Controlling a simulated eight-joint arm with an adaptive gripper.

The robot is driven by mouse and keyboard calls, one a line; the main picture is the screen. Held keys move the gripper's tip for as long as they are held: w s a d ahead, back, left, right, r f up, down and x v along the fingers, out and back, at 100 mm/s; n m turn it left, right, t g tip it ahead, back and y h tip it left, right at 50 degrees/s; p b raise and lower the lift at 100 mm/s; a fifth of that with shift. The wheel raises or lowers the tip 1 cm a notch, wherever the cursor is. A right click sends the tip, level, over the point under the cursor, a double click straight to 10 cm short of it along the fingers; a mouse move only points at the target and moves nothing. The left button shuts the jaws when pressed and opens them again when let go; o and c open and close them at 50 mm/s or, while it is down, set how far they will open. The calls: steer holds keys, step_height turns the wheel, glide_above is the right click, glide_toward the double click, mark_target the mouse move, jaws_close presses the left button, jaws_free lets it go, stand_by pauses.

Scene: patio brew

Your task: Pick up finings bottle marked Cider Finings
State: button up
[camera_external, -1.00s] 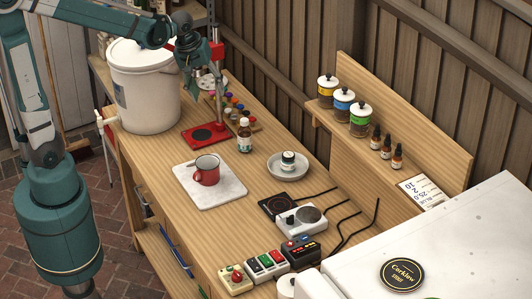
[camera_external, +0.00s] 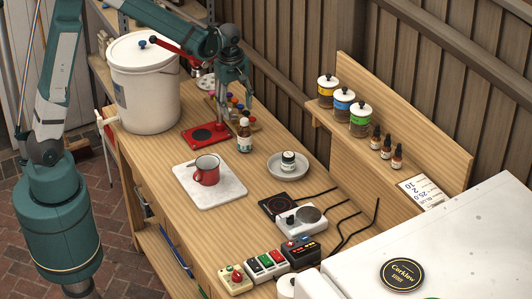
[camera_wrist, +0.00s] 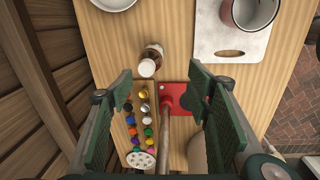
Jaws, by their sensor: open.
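A brown bottle with a white cap and pale label (camera_external: 244,138) stands upright on the wooden bench, right of a red base plate. Its label is too small to read, so I cannot confirm "Cider Finings". In the wrist view the same bottle (camera_wrist: 151,60) shows from above, ahead of my fingers. My gripper (camera_external: 236,98) points down above and slightly behind the bottle, open and empty. In the wrist view my gripper (camera_wrist: 160,86) has its two green pads wide apart, with the bottle beyond them and not between.
A red stand (camera_external: 203,135) and a rack of coloured caps (camera_wrist: 143,118) lie below my gripper. A red mug (camera_external: 206,173) sits on a white board (camera_external: 222,197). A jar (camera_external: 288,159) sits on a saucer (camera_external: 275,172). A white bucket (camera_external: 146,95) stands left; dropper bottles (camera_external: 386,150) are shelved right.

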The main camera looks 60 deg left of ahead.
mark_target(245, 134)
steer(key=w+f+n, duration=0.1)
steer(key=f, duration=0.1)
steer(key=w+f, duration=0.1)
steer(key=f, duration=0.1)
steer(key=w+f+n+g, duration=0.1)
steer(key=f, duration=0.1)
steer(key=shift+w+a+f+n, duration=0.15)
steer(key=shift+w+a+n, duration=0.05)
steer(key=shift+a+n, duration=0.1)
steer(key=shift+f, duration=0.1)
steer(key=shift+f, duration=1.2)
steer(key=shift+f, duration=0.15)
steer(key=shift+s+d+f+p, duration=0.1)
steer(key=shift+f+p, duration=0.25)
steer(key=shift+f, duration=2.1)
steer(key=c, duration=1.1)
